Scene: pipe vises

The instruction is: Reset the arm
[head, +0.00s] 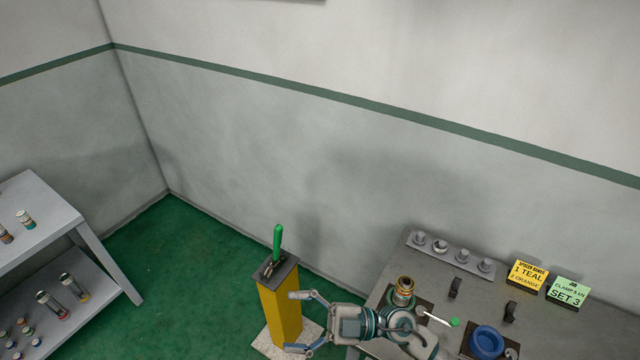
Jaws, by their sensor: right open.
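My right gripper (291,322) is open, its two fingers spread and pointing left. In the picture it overlaps the right side of the yellow post (277,305); I cannot tell whether it touches. My right arm reaches in from the lower right, in front of the grey workbench (390,245). A green upright handle (278,240) stands on the post's dark top plate. My left gripper is not in view.
On the bench are a brass-coloured fitting (404,287), a lever with a green knob (454,322), a blue round part (487,341), a yellow sign (529,273) and a green sign (568,290). A grey shelf (60,215) with small cylinders stands left. Green floor (185,270) between is clear.

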